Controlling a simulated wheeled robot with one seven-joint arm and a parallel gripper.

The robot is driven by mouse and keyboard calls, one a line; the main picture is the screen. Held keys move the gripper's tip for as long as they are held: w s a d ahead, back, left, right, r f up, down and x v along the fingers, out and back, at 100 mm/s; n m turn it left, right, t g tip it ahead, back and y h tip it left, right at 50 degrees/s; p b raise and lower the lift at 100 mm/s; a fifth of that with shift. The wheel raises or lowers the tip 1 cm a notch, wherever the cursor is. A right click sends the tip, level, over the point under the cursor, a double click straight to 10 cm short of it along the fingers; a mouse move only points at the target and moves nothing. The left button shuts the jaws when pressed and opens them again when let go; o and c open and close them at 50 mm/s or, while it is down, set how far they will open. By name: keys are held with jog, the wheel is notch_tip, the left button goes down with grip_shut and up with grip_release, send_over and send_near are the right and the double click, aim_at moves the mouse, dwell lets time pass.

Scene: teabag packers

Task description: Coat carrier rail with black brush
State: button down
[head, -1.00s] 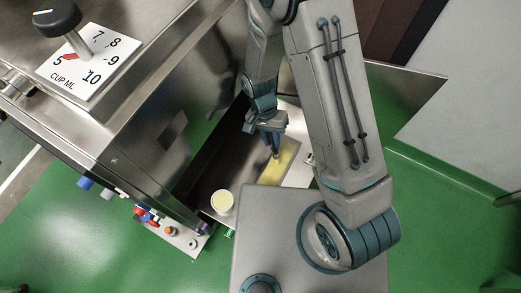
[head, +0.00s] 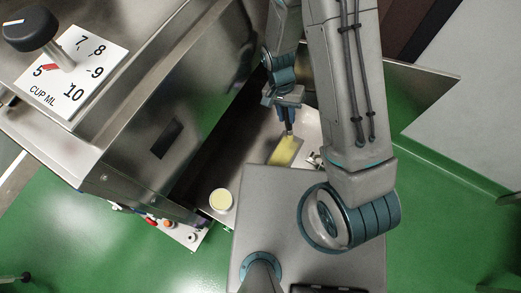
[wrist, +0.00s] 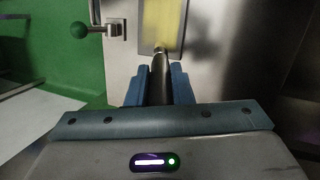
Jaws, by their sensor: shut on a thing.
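My gripper (head: 288,112) is shut on a dark handle (wrist: 160,77), which stands between its blue fingers in the wrist view. I take this handle to be the black brush; its bristles cannot be made out. The handle's far end, with a pale metal band, meets the lower edge of a grey-framed yellow strip (wrist: 172,22). That strip also shows in the head view (head: 284,152), just below my gripper. I cannot tell whether the strip is the carrier rail, or whether the brush touches it. A white cup (head: 221,200) with pale yellow contents stands left of it.
A steel machine (head: 165,125) with a black dial knob (head: 30,28) and a cup-ml scale (head: 75,72) fills the left. Coloured buttons (head: 168,224) sit low on it. Green floor (head: 450,220) is open at right.

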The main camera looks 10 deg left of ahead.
notch_tip(320, 180, up, 4)
jog(key=shift+f+p, duration=0.25)
jog(key=shift+p, duration=0.85)
jog(key=shift+r+p, duration=1.7)
jog(key=shift+r, duration=0.55)
jog(key=s+r+p, duration=0.4)
jog(key=s+p, duration=0.1)
jog(key=p, duration=0.4)
jog(key=f+b, duration=0.2)
jog(key=f, duration=0.1)
jog(key=f+b, duration=0.1)
jog(key=shift+w+d+f, duration=0.15)
jog(key=shift+d+f, duration=0.15)
jog(key=shift+f, duration=0.1)
